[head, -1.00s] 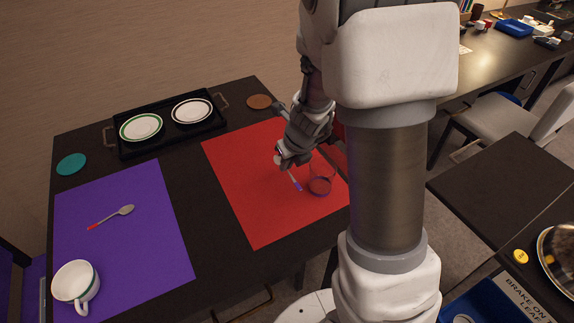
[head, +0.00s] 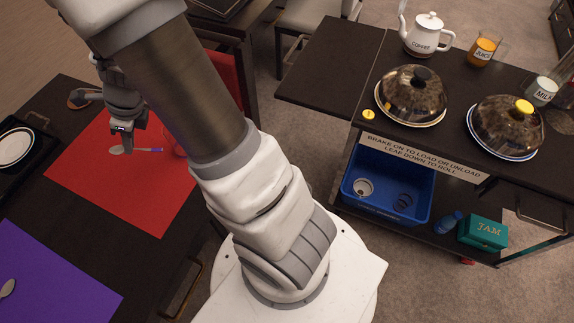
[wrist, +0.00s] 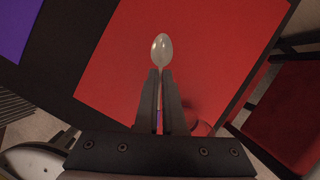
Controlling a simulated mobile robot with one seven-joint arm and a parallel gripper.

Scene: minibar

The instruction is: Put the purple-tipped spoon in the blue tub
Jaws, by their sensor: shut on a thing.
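The purple-tipped spoon (head: 150,149) is over the red mat in the head view, its bowl to the left and purple tip to the right. My gripper (head: 127,146) is shut on its handle. In the wrist view the spoon's bowl (wrist: 161,50) sticks out beyond the closed fingers (wrist: 160,78), and a bit of purple shows between them. I cannot tell how high it is above the mat. The blue tub (head: 372,209) stands on the cart's lower shelf, far to the right of my gripper. It holds a white cup-like thing and a dark round thing.
The red mat (head: 95,178) holds a clear glass (wrist: 200,128), partly hidden by my arm. The cart top (head: 360,80) overhangs the tub's back. A jam box (head: 482,233) and blue bottle (head: 448,222) stand right of the tub. A purple mat (head: 50,275) lies front left.

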